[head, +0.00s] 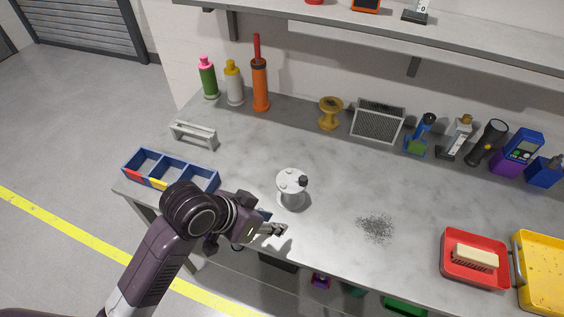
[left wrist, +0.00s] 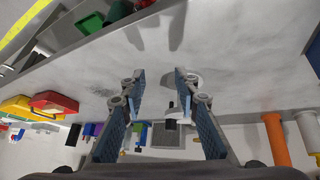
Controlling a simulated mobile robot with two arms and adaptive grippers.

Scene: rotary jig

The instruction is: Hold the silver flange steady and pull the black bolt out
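The silver flange (head: 290,184) is a pale round disc on a short round stand on the grey bench. The black bolt (head: 303,180) sticks up from the right part of its top. My left gripper (head: 278,230) is at the bench's front edge, in front of the flange and apart from it. In the left wrist view my left gripper (left wrist: 160,72) is open, with nothing between its fingers. There the bolt (left wrist: 170,123) shows dark beyond the fingers, and the right-hand finger partly hides the flange. My right gripper is not in view.
A blue divided bin (head: 183,168) and a grey handle-like bracket (head: 194,134) stand left of the flange. Bottles, a yellow spool (head: 330,114) and tools line the back. Dark filings (head: 376,228) lie to the right, before a red tray (head: 450,270). The bench centre is clear.

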